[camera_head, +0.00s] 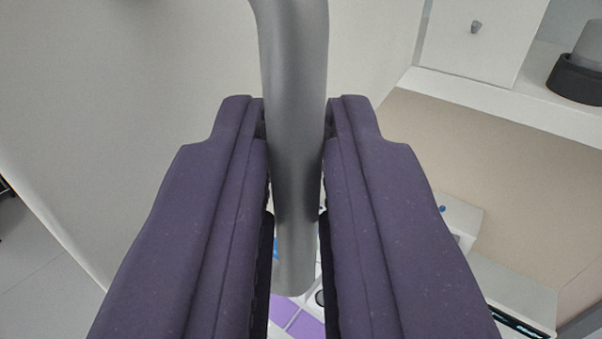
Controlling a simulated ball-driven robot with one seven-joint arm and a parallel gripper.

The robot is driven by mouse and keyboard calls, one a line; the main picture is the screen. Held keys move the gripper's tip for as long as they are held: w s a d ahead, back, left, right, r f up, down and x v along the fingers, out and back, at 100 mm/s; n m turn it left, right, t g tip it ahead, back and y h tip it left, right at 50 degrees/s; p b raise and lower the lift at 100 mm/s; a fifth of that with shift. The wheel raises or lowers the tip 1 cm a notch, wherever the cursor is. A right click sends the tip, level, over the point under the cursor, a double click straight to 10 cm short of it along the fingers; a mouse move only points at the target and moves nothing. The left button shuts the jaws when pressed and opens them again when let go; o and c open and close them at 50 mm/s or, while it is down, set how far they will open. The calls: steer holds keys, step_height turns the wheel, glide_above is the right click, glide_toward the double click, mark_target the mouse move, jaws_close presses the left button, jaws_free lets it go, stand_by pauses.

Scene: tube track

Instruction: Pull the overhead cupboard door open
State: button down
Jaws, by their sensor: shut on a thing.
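The overhead cupboard door (130,110) is a pale grey-white panel filling the left and upper part of the view. It stands at an angle to the cupboard (480,90) at the right, whose edge and shelf show beside it. A grey bar handle (292,90) runs down the middle of the view, curving at its top. My gripper (295,170), with two dark purple fingers, is shut on the handle, one finger on each side. The handle's lower end shows between the fingers.
A dark round-based object (578,78) stands on the shelf at the upper right. Below the cupboard is a beige wall (500,160) with white units (510,290) at the lower right. Purple and white surfaces (305,325) show below the handle. Grey floor (40,260) shows at the lower left.

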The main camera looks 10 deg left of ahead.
steer(key=shift+r, duration=0.35)
steer(key=c, duration=1.3)
jaws_free()
steer(key=shift+w, duration=0.1)
steer(key=shift+w+f, duration=0.25)
steer(key=shift+w, duration=0.05)
steer(key=s+d+b, duration=0.1)
steer(key=s+b, duration=0.1)
steer(key=s, duration=0.5)
steer(key=shift+s+d, duration=0.25)
steer(key=shift+s, duration=0.05)
